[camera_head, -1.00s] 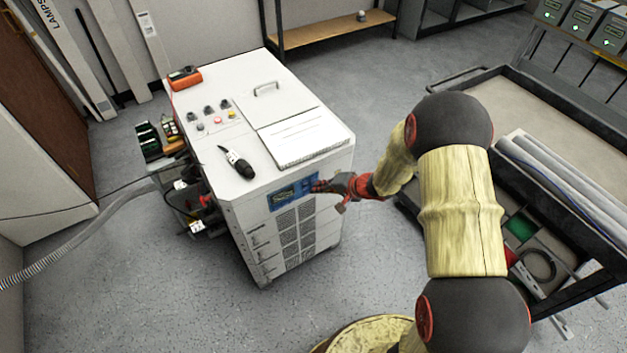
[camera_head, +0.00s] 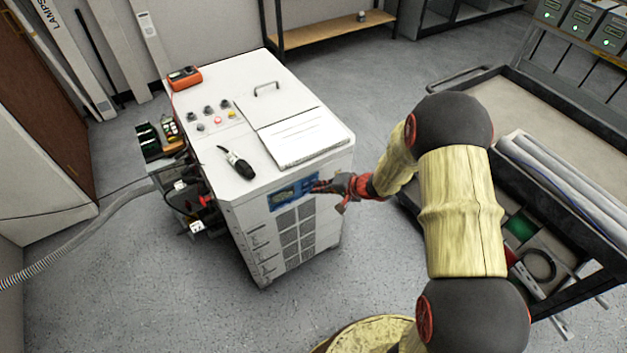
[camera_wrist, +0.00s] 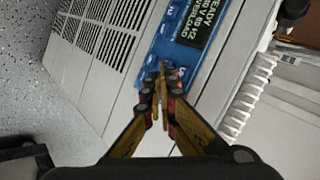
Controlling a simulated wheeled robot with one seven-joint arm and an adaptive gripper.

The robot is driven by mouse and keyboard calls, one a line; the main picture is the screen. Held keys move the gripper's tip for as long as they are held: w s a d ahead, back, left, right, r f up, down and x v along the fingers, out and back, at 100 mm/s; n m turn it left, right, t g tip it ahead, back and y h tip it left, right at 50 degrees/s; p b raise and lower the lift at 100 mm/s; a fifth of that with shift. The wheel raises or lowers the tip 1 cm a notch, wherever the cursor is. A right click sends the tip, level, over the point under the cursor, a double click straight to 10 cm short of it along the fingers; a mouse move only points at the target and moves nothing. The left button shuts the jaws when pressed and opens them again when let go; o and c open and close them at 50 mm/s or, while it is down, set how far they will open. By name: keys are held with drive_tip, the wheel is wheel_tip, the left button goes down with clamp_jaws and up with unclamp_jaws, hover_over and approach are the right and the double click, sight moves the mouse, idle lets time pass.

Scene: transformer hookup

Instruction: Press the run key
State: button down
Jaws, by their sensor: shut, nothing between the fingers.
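A blue control panel (camera_head: 292,192) is set in the front face of the white cabinet (camera_head: 245,228). In the wrist view the panel (camera_wrist: 166,48) carries a dark display (camera_wrist: 203,24) with light text, part of it reading "READY", and several small keys beside it. I cannot read which key is the run key. My gripper (camera_head: 318,187) is shut and empty, its fingertips at the panel's right end. In the wrist view the fingertips (camera_wrist: 163,68) overlap the key area and hide part of it. I cannot tell whether they touch a key.
On the cabinet top are a black handheld connector (camera_head: 238,163), an orange meter (camera_head: 184,77), several knobs and a paper sheet (camera_head: 305,138). A dark cart (camera_head: 575,205) with grey tubes stands at the right. The floor before the cabinet is clear.

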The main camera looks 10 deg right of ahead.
drive_tip(key=shift+w+a+b, duration=0.25)
drive_tip(key=shift+w+b, duration=0.5)
drive_tip(key=shift+b, duration=0.15)
idle(0.7)
idle(0.3)
drive_tip(key=shift+s+d+b, duration=0.3)
drive_tip(key=shift+s+b, duration=0.25)
drive_tip(key=shift+s, duration=0.2)
drive_tip(key=shift+s+d+b, duration=0.25)
drive_tip(key=shift+s+b, duration=0.05)
drive_tip(key=shift+s, duration=0.5)
drive_tip(key=shift+s+d+b, duration=0.25)
drive_tip(key=shift+s+b, duration=0.1)
drive_tip(key=shift+s, duration=0.45)
drive_tip(key=shift+s+d+b, duration=0.25)
drive_tip(key=shift+s+b, duration=0.05)
drive_tip(key=shift+s, duration=0.5)
